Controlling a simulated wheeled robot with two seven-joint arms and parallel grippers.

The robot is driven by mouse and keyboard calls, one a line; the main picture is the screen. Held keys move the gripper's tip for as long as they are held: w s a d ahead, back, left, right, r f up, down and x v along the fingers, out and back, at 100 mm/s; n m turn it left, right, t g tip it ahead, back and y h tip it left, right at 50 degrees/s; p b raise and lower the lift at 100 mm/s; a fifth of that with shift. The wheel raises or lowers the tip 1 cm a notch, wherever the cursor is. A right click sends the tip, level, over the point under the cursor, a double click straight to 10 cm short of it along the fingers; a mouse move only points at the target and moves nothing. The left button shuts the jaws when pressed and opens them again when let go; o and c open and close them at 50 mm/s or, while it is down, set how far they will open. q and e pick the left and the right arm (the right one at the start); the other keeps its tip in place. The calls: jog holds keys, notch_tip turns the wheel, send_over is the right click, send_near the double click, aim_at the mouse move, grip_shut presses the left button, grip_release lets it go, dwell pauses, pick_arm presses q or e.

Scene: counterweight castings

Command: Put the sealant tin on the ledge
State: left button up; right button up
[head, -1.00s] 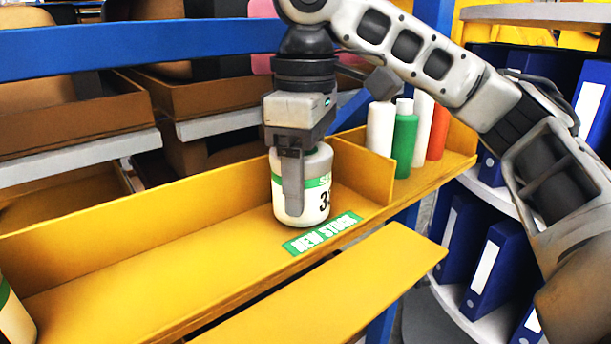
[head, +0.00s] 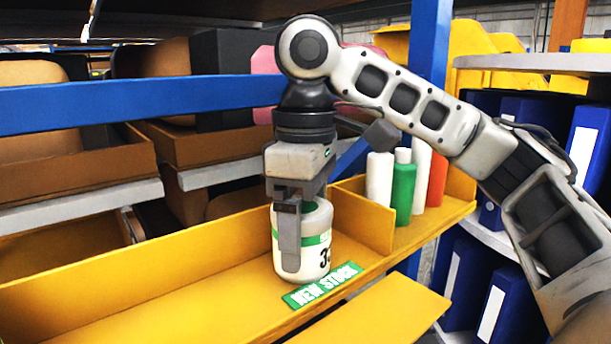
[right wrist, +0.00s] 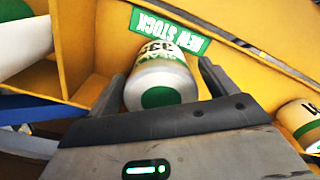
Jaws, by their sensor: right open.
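The sealant tin (head: 318,245), white with a green band and dark print, stands upright on the yellow ledge (head: 170,300), just behind the green NEW STOCK label (head: 322,286). In the right wrist view the tin (right wrist: 160,84) shows its green-centred top between the fingers. My right gripper (head: 291,262) points down around the tin, one finger at each side. It is open, with a visible gap between the tin and the right-hand finger in the wrist view (right wrist: 163,76). The far finger is hidden in the head view. My left gripper is not in view.
A yellow divider (head: 362,219) stands right of the tin. Beyond it are white, green (head: 403,190) and orange bottles. Another green-banded container (right wrist: 302,122) shows at the right of the wrist view. A blue beam (head: 140,103) crosses behind. The ledge left of the tin is clear.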

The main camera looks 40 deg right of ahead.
notch_tip(320, 180, up, 11)
jog(key=shift+r, duration=0.2)
dwell(0.3)
jog(key=shift+f, duration=0.1)
dwell(0.4)
